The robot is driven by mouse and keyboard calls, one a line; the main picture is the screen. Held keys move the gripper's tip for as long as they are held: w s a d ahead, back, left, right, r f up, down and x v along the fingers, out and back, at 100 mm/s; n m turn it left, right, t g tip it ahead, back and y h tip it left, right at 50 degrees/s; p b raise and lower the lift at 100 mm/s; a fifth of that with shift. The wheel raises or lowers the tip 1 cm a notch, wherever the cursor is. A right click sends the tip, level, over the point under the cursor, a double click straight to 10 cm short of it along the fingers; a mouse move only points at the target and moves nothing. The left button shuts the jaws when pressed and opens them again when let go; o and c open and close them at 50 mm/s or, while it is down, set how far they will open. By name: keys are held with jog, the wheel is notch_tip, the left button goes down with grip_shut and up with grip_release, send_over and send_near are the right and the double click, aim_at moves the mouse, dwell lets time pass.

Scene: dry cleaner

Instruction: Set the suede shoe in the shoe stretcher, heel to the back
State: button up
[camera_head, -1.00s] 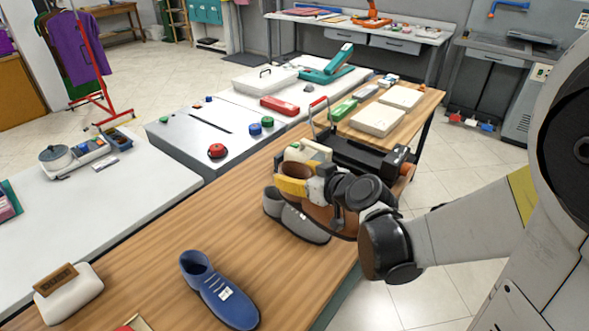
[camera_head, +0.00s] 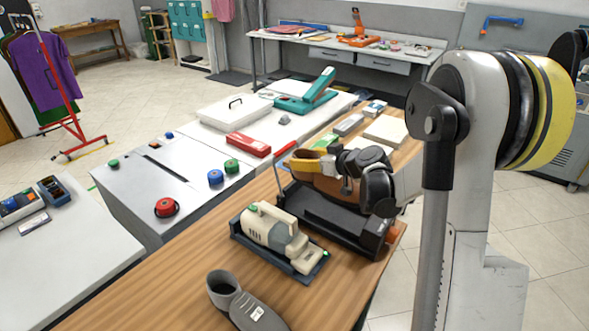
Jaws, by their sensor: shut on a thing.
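A brown shoe (camera_head: 303,168), which I take to be the suede shoe, is in my gripper (camera_head: 323,166), shut on the shoe's upper part. The shoe is over the black shoe stretcher (camera_head: 322,217) with the red-handled lever. The shoe's open collar faces up at the left; the gripper and wrist hide much of its front. I cannot tell whether the shoe touches the stretcher or hangs just above it.
A cream device on a dark tray (camera_head: 277,238) stands in front of the stretcher on the wooden table (camera_head: 190,290). A grey shoe (camera_head: 245,302) is nearer. White and cream boxes (camera_head: 385,131) lie behind. A counter with red, blue and green knobs (camera_head: 167,207) is at left.

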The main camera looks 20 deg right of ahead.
aim_at(313, 156)
jog(key=shift+w+d+f, duration=0.2)
jog(key=shift+w+d, duration=0.2)
jog(key=shift+d, duration=0.2)
jog(key=shift+w+d+f, duration=0.15)
jog(key=shift+w+d, duration=0.25)
jog(key=shift+d, duration=0.15)
jog(key=shift+w+d+f, duration=0.15)
jog(key=shift+d+f, duration=0.05)
notch_tip(313, 156, down, 11)
jog(key=b, duration=0.8)
jog(key=shift+f, duration=0.25)
jog(key=o, duration=1.5)
